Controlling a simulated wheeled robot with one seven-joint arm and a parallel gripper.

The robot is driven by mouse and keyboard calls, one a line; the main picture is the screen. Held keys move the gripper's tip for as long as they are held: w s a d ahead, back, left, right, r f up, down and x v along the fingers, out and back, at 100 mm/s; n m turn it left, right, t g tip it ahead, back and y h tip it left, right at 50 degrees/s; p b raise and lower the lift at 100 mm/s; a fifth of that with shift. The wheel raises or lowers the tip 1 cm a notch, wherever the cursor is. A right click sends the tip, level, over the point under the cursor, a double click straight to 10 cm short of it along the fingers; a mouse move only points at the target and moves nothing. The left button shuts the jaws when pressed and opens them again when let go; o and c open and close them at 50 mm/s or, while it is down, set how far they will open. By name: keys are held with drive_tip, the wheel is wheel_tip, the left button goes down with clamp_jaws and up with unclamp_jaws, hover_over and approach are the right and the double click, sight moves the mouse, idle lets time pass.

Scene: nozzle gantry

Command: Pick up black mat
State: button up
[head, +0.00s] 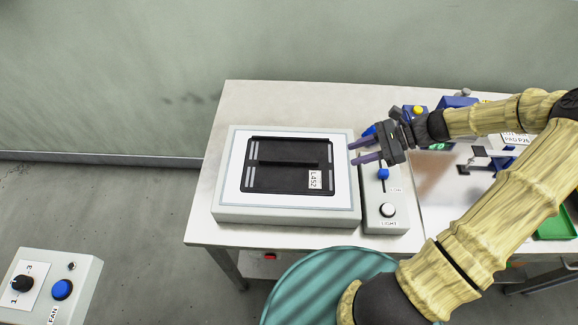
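The black mat (290,180) lies flat on the white top of a light box (240,212) at the left of the table. It has a dark raised bar across its middle, pale strips near its sides and a white label reading "L452". My gripper (353,153) is to the right of the mat, over the gap between the light box and the switch panel. Its two purple-grey fingers are apart, pointing left, with nothing seen between them. I cannot tell its exact height above the table.
A switch panel (386,223) with a blue knob and a white button marked "LIGHT" stands right of the light box. Blue items and a green tray (556,224) are farther right, partly behind my arm. A teal round object (315,285) is in front. A fan control box (80,270) is lower left.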

drive_tip(key=shift+w+d+r+m+t+y, duration=0.4)
drive_tip(key=shift+w+d+m+y, duration=0.3)
drive_tip(key=p, duration=0.3)
approach(302, 161)
drive_tip(key=x, duration=0.3)
drive_tip(key=shift+w+a+r, duration=0.15)
drive_tip(key=shift+a+r, duration=0.1)
drive_tip(key=shift+a, duration=0.2)
drive_tip(key=shift+a+f, duration=0.25)
drive_tip(key=shift+a, duration=0.1)
drive_tip(key=shift+f+p+x, duration=0.15)
drive_tip(key=shift+p+x, duration=0.3)
drive_tip(key=shift+x, duration=0.85)
drive_tip(key=shift+f+p+x, duration=0.15)
drive_tip(key=shift+p+x, duration=0.3)
drive_tip(key=shift+x, duration=0.85)
drive_tip(key=shift+d, duration=0.1)
